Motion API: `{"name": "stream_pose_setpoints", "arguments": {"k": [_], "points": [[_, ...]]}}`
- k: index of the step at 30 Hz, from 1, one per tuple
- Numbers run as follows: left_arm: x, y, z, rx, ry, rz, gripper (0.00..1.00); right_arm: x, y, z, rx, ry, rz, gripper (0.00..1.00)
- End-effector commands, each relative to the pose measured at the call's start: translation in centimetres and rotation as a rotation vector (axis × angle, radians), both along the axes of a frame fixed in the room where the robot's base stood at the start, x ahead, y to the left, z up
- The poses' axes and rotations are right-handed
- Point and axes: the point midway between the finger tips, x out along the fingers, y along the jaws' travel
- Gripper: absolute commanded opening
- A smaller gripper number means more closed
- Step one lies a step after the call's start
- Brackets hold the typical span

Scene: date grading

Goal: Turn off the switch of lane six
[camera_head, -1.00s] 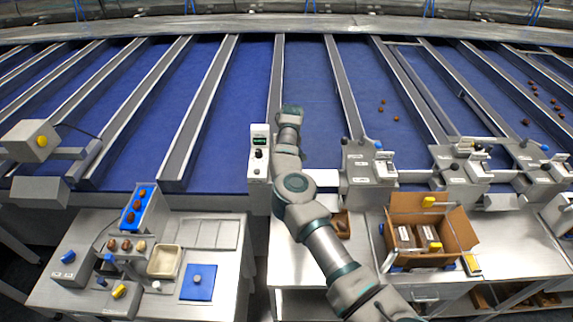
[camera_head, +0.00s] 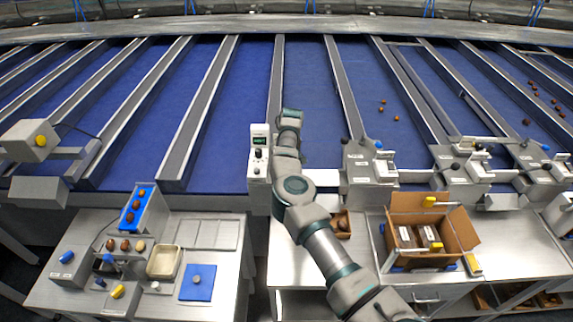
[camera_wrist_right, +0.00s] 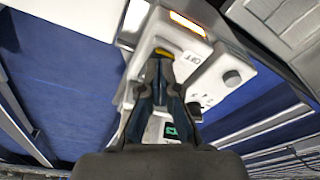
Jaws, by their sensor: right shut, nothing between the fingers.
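A white control box (camera_head: 259,170) stands at the front edge of the belts in the head view, with a small display and dark knobs. In the right wrist view the box (camera_wrist_right: 143,55) fills the middle. It has a lit orange strip, an OFF label (camera_wrist_right: 190,57), a dark knob (camera_wrist_right: 232,78) and a green display (camera_wrist_right: 171,131). My right gripper (camera_wrist_right: 160,60) is shut and empty, its tips at a yellow part (camera_wrist_right: 165,52) beside the OFF label. The tips partly cover this part, and I cannot tell whether they touch it. My left gripper is not in view.
An open cardboard box (camera_head: 455,232) stands on the right bench. A cream tray (camera_head: 178,262) and a blue mat (camera_head: 198,284) lie on the left bench. More switch boxes (camera_head: 366,172) line the belt edge to the right. The blue belt (camera_head: 255,85) beyond the control box is clear.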

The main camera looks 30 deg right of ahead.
Motion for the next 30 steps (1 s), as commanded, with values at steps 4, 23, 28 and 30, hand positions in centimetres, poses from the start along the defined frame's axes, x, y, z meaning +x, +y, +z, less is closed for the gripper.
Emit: {"name": "stream_pose_setpoints", "arguments": {"k": [4, 23, 28, 30], "points": [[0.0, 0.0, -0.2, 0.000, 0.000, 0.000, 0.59, 0.0, 0.0, -0.3, 0.000, 0.000, 0.000, 0.00], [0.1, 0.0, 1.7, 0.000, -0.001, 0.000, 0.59, 0.0, 0.0, 2.7, 0.000, 0.000, 0.000, 0.00], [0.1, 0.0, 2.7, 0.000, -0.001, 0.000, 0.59, 0.0, 0.0, 4.2, 0.000, 0.000, 0.000, 0.00], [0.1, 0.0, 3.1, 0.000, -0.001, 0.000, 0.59, 0.0, 0.0, 4.8, 0.000, 0.000, 0.000, 0.00]]}}
